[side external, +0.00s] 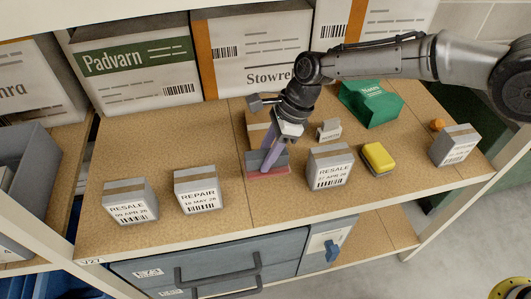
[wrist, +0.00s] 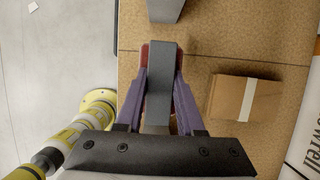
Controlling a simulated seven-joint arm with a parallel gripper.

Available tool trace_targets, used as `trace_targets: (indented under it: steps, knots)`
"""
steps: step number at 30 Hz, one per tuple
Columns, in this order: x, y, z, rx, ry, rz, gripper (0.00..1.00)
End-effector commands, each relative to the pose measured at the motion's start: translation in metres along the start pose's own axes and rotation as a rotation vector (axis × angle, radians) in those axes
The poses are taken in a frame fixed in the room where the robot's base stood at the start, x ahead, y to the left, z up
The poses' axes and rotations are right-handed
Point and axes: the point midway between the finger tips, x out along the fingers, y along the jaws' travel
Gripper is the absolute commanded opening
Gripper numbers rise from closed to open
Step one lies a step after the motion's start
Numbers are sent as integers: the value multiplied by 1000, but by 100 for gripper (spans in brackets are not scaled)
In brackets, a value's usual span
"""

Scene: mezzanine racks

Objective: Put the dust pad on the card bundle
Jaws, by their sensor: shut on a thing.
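My gripper (side external: 268,163) is shut on the dust pad (side external: 281,160), a dark grey block with a red underside. In the wrist view, my purple fingers (wrist: 161,75) grip the dust pad's grey block (wrist: 158,88) from both sides, and its red edge shows beneath. The pad is at or just above the shelf; I cannot tell if it touches. The card bundle (side external: 257,134) is a flat brown cardboard stack with a pale band, behind the pad and partly hidden by my gripper. In the wrist view the card bundle (wrist: 232,97) lies to the right, apart from the pad.
A grey RESALE box (side external: 330,167) stands close right of the pad. A REPAIR box (side external: 198,190) and another RESALE box (side external: 130,203) stand to the left. A yellow sponge (side external: 379,156), green bag (side external: 371,103) and grey box (side external: 455,145) are right. Large cartons line the back.

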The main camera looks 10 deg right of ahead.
Motion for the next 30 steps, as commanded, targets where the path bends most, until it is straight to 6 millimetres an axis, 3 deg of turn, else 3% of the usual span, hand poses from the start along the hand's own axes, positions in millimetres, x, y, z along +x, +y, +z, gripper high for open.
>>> trace_targets:
  steps: [3, 8, 12, 18, 23, 30]
  knots:
    - [-16, -11, 10, 53, -4, -18, 0]
    - [-31, -55, 4, 170, -9, -66, 0]
    - [-41, -97, -13, 259, -12, -113, 0]
    - [-44, -136, -43, 320, -12, -156, 0]
    - [-34, -143, -57, 337, -6, -155, 0]
    - [-6, -143, -70, 339, -7, -155, 0]
